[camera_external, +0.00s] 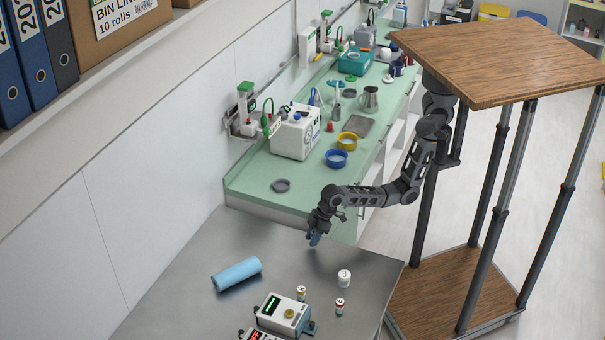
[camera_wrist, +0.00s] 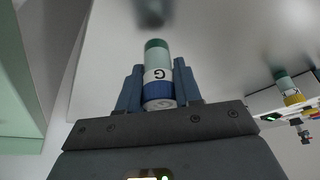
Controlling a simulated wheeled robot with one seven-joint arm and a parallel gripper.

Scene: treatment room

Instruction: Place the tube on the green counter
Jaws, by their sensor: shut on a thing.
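My gripper (camera_external: 315,238) is above the grey metal table, near its far edge, with blue fingers pointing down. In the wrist view its two blue fingers are shut on a tube (camera_wrist: 157,73). The tube has a teal end, a white band with a dark letter G and a blue band. In the external view the tube cannot be made out clearly at the fingers. The green counter (camera_external: 246,183) begins just beyond the metal table. A green strip, probably this counter, shows at the left of the wrist view (camera_wrist: 18,85).
The metal table (camera_external: 190,290) holds a blue roll (camera_external: 237,274), a white jar (camera_external: 344,277), small bottles (camera_external: 340,307) and a device with a green display (camera_external: 285,314). On the counter are a grey disc (camera_external: 281,185), a white machine (camera_external: 296,134) and a blue ring (camera_external: 336,158). The counter's near end has bare room.

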